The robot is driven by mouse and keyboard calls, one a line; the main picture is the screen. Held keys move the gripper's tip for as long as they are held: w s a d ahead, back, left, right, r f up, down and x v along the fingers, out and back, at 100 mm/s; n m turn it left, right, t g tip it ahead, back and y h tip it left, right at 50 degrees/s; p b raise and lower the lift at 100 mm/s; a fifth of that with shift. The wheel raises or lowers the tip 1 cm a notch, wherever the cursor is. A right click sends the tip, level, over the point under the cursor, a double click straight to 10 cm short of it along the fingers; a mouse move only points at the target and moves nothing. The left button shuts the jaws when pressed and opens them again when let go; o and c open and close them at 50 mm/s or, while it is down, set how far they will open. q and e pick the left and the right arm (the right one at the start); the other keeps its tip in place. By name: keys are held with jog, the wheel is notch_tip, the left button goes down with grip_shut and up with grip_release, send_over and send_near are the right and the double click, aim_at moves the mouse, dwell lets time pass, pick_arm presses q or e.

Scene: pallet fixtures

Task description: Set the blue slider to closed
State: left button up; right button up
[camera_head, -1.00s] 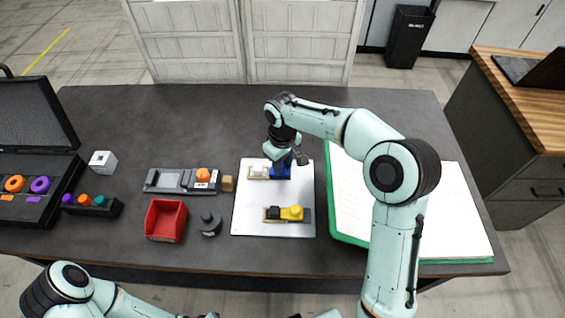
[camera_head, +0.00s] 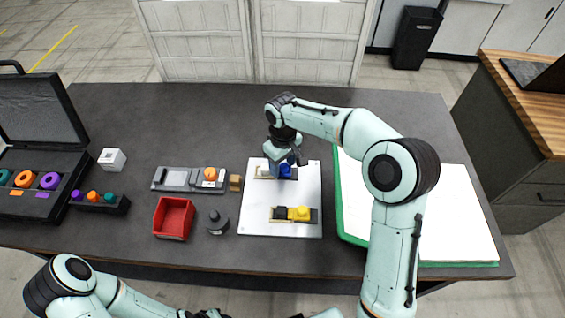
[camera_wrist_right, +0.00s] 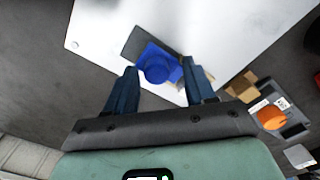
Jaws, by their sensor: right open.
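The blue slider (camera_head: 287,172) sits toward the right end of its track on the white board (camera_head: 262,212), with a cream stretch of track (camera_head: 263,172) to its left. In the wrist view the blue slider (camera_wrist_right: 157,67) has a round knob and lies just ahead of the fingertips, roughly in line with the gap between them. My right gripper (camera_head: 285,162) is above the slider and partly covers it. In the wrist view my right gripper (camera_wrist_right: 160,77) is open, with nothing held. My left arm shows at the bottom left, but its gripper is out of view.
A yellow slider (camera_head: 298,213) sits on a second track on the same board. Left of the board are a grey fixture with an orange knob (camera_head: 210,174), a small wooden block (camera_head: 235,183), a red bin (camera_head: 174,218) and a dark knob (camera_head: 217,222). A green-edged panel (camera_head: 347,237) lies right.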

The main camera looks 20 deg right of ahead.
aim_at(282, 166)
pick_arm(q)
jog(key=w+r+p, duration=0.2)
jog(key=shift+w+r, duration=0.25)
jog(key=shift+r, duration=0.05)
pick_arm(e)
notch_tip(282, 166, up, 13)
jog(key=shift+r, duration=0.2)
jog(key=shift+a, duration=0.15)
